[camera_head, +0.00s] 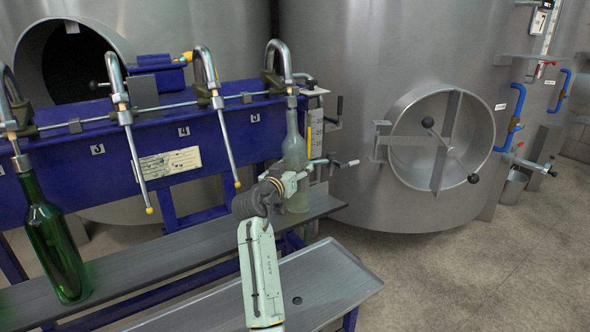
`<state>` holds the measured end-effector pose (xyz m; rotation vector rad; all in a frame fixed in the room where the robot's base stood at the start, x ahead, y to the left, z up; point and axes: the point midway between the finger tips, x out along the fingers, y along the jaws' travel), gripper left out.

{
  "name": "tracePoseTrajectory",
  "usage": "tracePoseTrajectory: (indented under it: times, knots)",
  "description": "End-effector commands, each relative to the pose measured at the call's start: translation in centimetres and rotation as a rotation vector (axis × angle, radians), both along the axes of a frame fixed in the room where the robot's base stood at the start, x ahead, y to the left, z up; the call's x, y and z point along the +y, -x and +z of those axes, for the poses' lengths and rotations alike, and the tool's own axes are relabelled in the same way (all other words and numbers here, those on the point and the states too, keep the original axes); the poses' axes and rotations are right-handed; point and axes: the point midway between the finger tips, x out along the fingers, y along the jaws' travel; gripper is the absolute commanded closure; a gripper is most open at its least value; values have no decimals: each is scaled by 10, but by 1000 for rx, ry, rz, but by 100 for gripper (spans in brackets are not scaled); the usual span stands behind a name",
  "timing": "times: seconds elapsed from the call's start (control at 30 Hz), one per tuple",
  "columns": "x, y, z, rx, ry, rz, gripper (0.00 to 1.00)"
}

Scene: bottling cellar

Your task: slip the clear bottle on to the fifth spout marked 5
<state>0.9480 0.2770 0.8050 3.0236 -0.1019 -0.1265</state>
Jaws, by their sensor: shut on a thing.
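The clear bottle (294,149) is upright at the right end of the filler. My gripper (297,177) is shut on its lower body, coming from the front left. The fifth spout (281,54) curves over directly above the bottle, right of the mark 5 (254,118). The bottle's mouth is at the lower end of this spout's bent pipe. No long tube shows hanging outside the bottle; I cannot clearly make one out through the glass. The bottle's base is low over the grey shelf (205,246); whether it touches is unclear.
Spouts 3 (133,148) and 4 (221,124) hang bare to the left, with yellow tips. A green bottle (51,240) is on a spout at the far left. A grey drip tray (335,276) lies in front. A steel tank (350,60) stands behind, right.

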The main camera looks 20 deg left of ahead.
Motion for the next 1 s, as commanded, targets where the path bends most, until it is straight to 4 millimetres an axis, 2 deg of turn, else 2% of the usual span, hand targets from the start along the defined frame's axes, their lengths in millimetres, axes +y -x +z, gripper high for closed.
tracePoseTrajectory:
  times: [1.0]
  knots:
    - [-2, 2, -9, -9, -1, 1, 89]
